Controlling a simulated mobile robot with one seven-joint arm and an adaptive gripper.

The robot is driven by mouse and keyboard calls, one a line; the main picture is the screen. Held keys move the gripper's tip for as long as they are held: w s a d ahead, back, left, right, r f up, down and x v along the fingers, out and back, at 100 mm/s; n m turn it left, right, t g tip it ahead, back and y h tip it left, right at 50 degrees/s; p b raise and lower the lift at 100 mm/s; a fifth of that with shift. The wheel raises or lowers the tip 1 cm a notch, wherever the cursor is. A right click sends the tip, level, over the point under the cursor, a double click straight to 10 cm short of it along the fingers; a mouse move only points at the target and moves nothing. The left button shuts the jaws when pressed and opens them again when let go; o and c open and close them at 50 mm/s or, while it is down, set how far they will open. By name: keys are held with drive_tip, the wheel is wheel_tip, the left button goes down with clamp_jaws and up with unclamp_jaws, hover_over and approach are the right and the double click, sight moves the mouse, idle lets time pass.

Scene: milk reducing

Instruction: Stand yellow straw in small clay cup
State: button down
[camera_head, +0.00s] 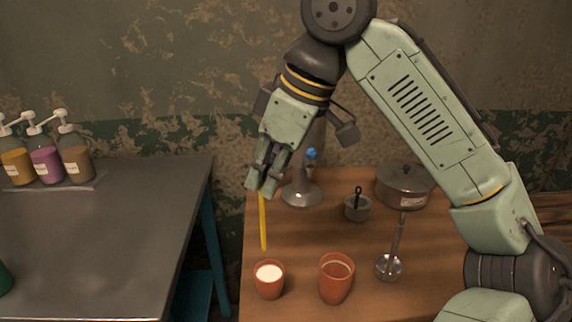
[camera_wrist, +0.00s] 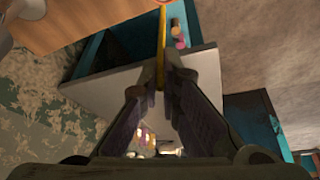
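My gripper (camera_head: 263,187) is shut on the upper end of the yellow straw (camera_head: 263,222), which hangs nearly upright. In the head view, the straw's lower tip is a little above and behind the small clay cup (camera_head: 269,289), and appears apart from it. The small cup is orange-brown and holds white liquid. In the wrist view, the straw (camera_wrist: 161,45) runs up from between my gripper's fingertips (camera_wrist: 161,78) to the top edge, where a bit of reddish rim shows.
A larger clay cup (camera_head: 335,287) stands right of the small one. A grey table (camera_head: 100,245) with pump bottles (camera_head: 75,160) is left.

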wheel_tip(320, 180, down, 10)
drive_tip(key=b, duration=0.7)
drive_tip(key=shift+d, duration=0.3)
drive_tip(key=shift+s+f, duration=0.1)
drive_tip(key=c, duration=1.7)
unclamp_jaws()
drive_tip(key=shift+o, duration=0.5)
drive_tip(key=shift+o, duration=1.4)
